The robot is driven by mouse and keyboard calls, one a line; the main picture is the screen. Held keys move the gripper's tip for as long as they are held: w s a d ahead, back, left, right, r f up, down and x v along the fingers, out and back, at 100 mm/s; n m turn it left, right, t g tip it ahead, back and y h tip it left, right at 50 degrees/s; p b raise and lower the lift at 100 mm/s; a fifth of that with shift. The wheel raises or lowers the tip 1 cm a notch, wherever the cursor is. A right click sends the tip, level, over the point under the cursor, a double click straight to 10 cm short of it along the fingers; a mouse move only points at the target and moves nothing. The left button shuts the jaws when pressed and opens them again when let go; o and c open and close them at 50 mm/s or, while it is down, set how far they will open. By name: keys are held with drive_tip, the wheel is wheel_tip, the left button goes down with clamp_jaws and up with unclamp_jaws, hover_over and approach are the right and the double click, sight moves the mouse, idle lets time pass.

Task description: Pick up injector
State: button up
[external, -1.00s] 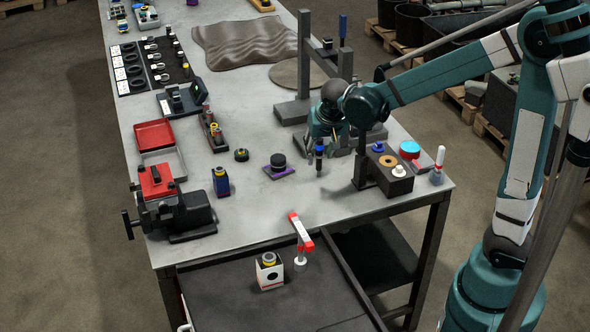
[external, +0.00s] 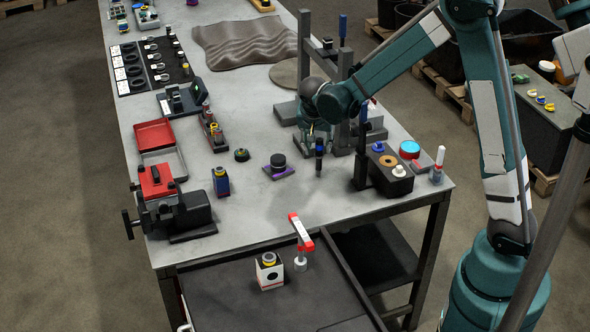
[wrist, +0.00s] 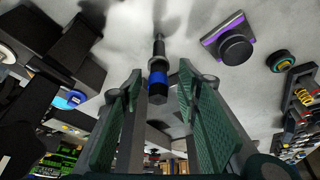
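The injector (external: 319,156) appears to be the slim dark cylinder with a blue band, standing upright on the workbench (external: 255,215) in the external view. In the wrist view the injector (wrist: 157,82) shows in the gap between the fingers, its lower tip pointing to the top of the picture. In the wrist view my gripper (wrist: 160,76) is open, with green-padded fingers apart on either side of the injector. I see no clear contact.
A black puck on a purple-edged base (external: 278,168) stands left of the injector. A dark block with a gold ring (external: 386,172) stands to the right. A grey press stand (external: 304,60) rises behind my gripper. The bench in front is clear.

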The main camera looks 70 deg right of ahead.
sight(320, 157)
drive_tip(key=shift+d+f, duration=0.15)
idle(0.3)
drive_tip(key=shift+x, duration=1.2)
drive_tip(key=shift+x, duration=2.6)
drive_tip(key=shift+s, duration=0.1)
drive_tip(key=shift+c, duration=0.5)
drive_tip(key=c, duration=0.9)
